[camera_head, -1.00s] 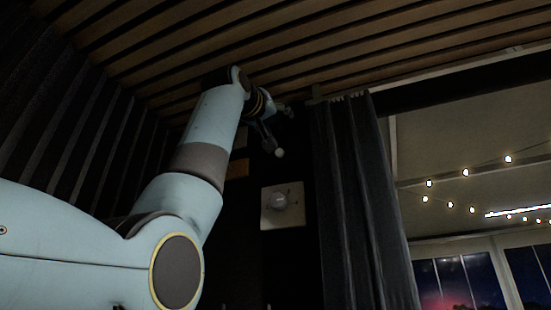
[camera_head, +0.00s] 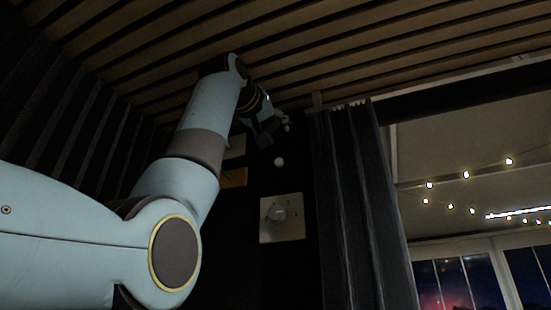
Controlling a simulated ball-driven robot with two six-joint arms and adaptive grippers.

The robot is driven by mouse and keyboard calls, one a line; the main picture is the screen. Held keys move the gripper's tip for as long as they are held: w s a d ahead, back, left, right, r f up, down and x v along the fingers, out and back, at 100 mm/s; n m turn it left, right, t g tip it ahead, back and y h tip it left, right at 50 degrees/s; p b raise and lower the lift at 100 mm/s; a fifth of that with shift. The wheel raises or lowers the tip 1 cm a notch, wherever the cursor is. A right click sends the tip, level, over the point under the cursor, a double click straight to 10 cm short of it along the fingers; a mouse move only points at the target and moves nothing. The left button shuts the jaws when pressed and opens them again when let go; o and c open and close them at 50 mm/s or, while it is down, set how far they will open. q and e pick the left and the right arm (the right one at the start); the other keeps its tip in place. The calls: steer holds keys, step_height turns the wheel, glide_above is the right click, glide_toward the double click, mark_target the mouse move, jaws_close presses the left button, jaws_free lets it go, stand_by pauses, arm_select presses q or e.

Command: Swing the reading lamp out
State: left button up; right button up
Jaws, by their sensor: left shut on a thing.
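My left gripper (camera_head: 268,132) is high up near the slatted ceiling, at the end of my pale blue arm. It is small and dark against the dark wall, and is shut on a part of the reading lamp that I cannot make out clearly. A small pale ball (camera_head: 279,161) shows just below the gripper; I cannot tell how it joins the lamp. Most of the lamp's shape is lost in the dark or hidden by the gripper. My right gripper is not in view.
A pale square plate with a round dial (camera_head: 281,217) is on the dark wall below the gripper. A dark curtain (camera_head: 350,200) hangs close to the right. The slatted ceiling (camera_head: 330,60) is close above my arm. String lights (camera_head: 450,204) and windows (camera_head: 460,280) are at the right.

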arm_select(q)
steer(key=o, duration=0.7)
steer(key=shift+f, duration=0.1)
steer(key=o, duration=0.6)
steer(key=shift+s+a, duration=0.1)
steer(key=shift+s, duration=0.05)
steer(key=shift+o, duration=0.2)
steer(key=v, duration=1.2)
